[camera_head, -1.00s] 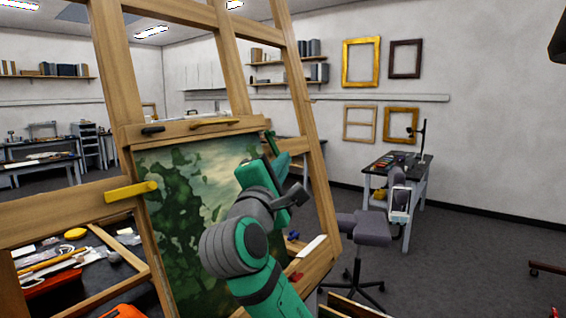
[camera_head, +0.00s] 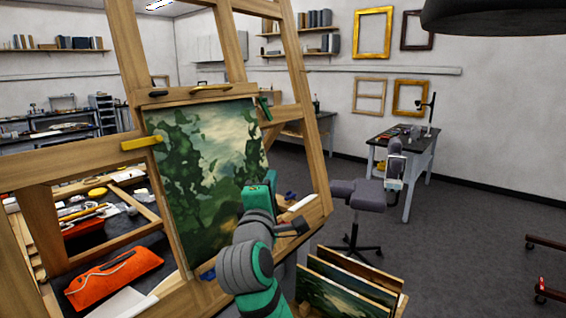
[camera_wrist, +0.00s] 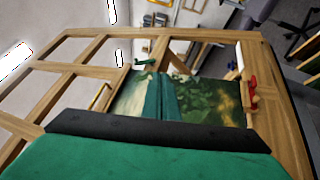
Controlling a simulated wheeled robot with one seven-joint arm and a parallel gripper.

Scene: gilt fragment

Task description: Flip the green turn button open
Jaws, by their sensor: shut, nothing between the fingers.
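The green turn button (camera_head: 264,108) sits at the upper right edge of the painting (camera_head: 205,165), on the wooden easel frame. It also shows as a small green bar in the wrist view (camera_wrist: 145,64), at the painting's edge, just left of my fingertips. Whether it overlaps the painting is too small to tell. My gripper (camera_wrist: 161,77) is shut and empty, pointing toward the painting. In the head view my gripper (camera_head: 262,184) is in front of the painting's lower right, well below the green button and apart from it. My arm hides the painting's lower right corner.
A red one (camera_wrist: 253,92) shows in the wrist view. Framed canvases (camera_head: 350,285) stand low on the right. A chair (camera_head: 357,196) is beyond.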

